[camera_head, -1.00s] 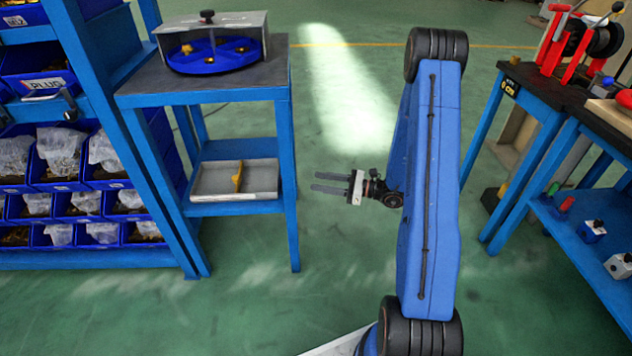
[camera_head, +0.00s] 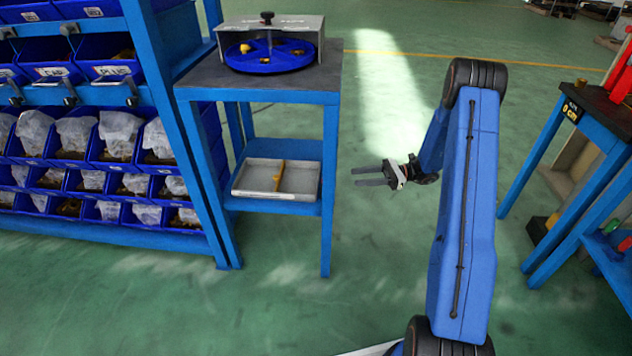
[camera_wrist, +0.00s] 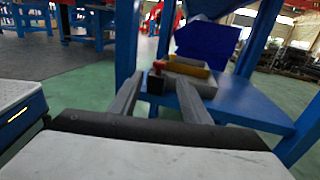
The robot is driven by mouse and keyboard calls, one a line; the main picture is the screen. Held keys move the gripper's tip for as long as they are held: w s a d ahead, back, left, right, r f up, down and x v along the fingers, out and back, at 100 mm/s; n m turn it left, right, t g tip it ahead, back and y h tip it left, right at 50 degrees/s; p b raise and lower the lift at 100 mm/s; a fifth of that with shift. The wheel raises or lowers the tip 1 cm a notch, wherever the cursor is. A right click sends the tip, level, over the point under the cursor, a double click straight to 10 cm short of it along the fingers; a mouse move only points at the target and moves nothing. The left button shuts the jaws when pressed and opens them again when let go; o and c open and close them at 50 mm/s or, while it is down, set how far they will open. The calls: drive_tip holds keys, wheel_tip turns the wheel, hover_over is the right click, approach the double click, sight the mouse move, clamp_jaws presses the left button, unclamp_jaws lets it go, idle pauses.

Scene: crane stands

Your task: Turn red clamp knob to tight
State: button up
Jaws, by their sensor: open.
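No knob that I can name for sure as the red clamp knob shows. In the head view a red part (camera_head: 621,80) on the right bench is cut off by the picture edge. In the wrist view a small red piece (camera_wrist: 158,66) on a dark block shows between the fingertips; I cannot tell what it is or how far off. My gripper (camera_head: 355,177) is open and empty in the head view, pointing left over the floor, just right of the blue stand. Its two fingers (camera_wrist: 157,80) are spread in the wrist view.
The blue stand (camera_head: 258,95) holds a blue round tray (camera_head: 262,65) under a grey cover (camera_head: 233,33). A grey bin (camera_head: 300,182) with a yellow divider is on its lower shelf. A rack of blue bins (camera_head: 88,12) fills the left. Green floor lies open between stand and right bench.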

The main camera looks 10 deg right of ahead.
drive_tip(key=a, duration=0.5)
drive_tip(key=w+a, duration=0.1)
drive_tip(key=a, duration=1.1)
drive_tip(key=shift+w+a, duration=0.15)
drive_tip(key=shift+w, duration=0.05)
drive_tip(key=c, duration=1)
